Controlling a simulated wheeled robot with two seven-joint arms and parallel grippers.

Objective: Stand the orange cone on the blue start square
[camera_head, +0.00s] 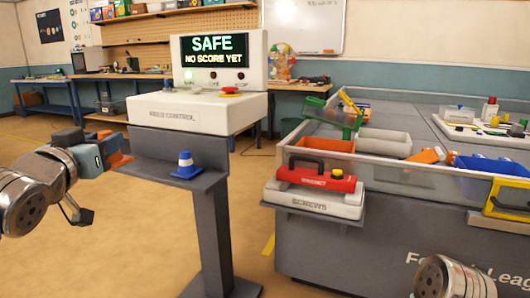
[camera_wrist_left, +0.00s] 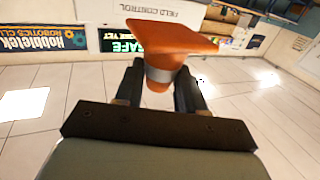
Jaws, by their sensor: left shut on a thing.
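My left gripper (camera_head: 108,150) is shut on the orange cone (camera_head: 121,160), at the left in the head view. The left wrist view is upside down and shows the cone (camera_wrist_left: 165,72) held by its narrow part between the two fingers, its wide base pointing away from my wrist. The cone hangs in the air left of the grey shelf (camera_head: 160,174) of the field control stand. I cannot make out a blue start square in either view. My right gripper is not in view; only a piece of my right arm shows at the bottom right.
The floor at lower left is clear.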

